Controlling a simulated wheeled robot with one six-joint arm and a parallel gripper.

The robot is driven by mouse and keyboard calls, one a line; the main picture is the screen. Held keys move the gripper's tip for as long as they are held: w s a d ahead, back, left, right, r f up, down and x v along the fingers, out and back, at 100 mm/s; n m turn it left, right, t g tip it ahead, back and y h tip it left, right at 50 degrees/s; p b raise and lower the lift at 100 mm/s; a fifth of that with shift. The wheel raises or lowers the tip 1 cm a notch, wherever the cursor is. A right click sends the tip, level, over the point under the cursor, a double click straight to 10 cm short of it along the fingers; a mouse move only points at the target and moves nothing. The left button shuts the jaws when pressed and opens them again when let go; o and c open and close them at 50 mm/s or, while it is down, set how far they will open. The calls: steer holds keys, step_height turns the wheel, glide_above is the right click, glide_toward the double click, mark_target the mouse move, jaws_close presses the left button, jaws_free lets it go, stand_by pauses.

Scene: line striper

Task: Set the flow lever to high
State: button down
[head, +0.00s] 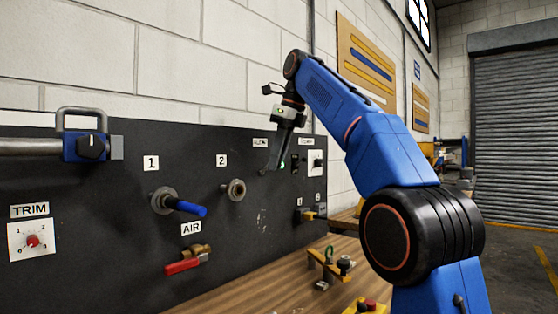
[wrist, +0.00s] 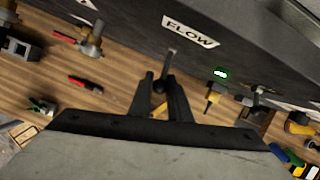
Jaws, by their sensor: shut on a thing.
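The white FLOW label (wrist: 191,30) is on the dark panel in the wrist view. The flow lever (wrist: 171,58) shows as a thin grey stem just below and left of that label, running down between my fingers. My gripper (wrist: 161,80) is shut on the lever, its two dark fingers on either side of it. In the head view my gripper (head: 272,163) is at the panel, just under a small label (head: 260,142). The fingers hide most of the lever there, and I cannot read its setting.
A green light (wrist: 220,73) glows right of the lever. The panel (head: 120,180) also carries a blue-handled valve (head: 187,208), a second fitting (head: 236,190) and a red AIR handle (head: 182,267). The wooden bench (head: 240,290) below holds small tools.

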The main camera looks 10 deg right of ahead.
steer(key=c, duration=1.7)
jaws_free()
steer(key=shift+w, duration=0.1)
steer(key=shift+o, duration=0.2)
steer(key=shift+r, duration=0.2)
steer(key=shift+s+d+r, duration=0.2)
steer(key=shift+s+r, duration=0.05)
steer(key=shift+r, duration=0.15)
steer(key=s+d, duration=0.8)
steer(key=shift+s, duration=0.25)
steer(key=shift+d, duration=0.1)
